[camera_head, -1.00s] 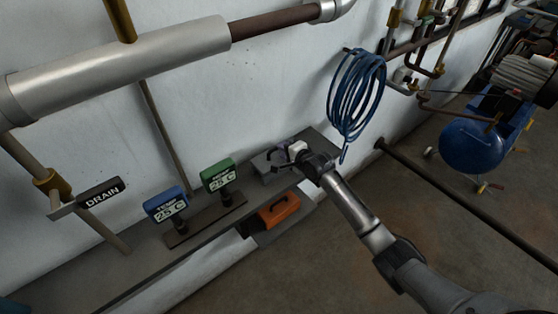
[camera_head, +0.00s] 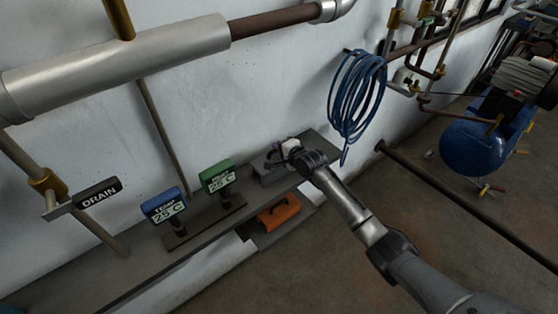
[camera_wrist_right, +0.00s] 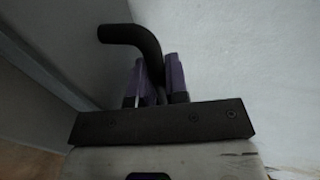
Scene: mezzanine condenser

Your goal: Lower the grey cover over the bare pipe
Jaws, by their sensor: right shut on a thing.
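The bare pipe (camera_head: 275,20) is a brown stretch at the top of the head view, between a silver-clad length (camera_head: 120,68) and a silver elbow (camera_head: 333,8). The grey cover (camera_head: 271,175) is a small block with a dark handle, at the right part of the grey ledge; I cannot tell whether it touches the ledge. My right gripper (camera_head: 280,153) is at its handle. In the right wrist view, the purple-padded fingers (camera_wrist_right: 160,82) are shut on the bent black handle (camera_wrist_right: 134,36). My left gripper is out of view.
An orange case (camera_head: 278,213) sits below the ledge (camera_head: 205,240). Blue (camera_head: 163,206) and green (camera_head: 217,177) temperature displays and a DRAIN tag (camera_head: 98,193) stand left. A blue hose coil (camera_head: 356,95) hangs just right of my gripper. A blue compressor (camera_head: 473,147) stands far right.

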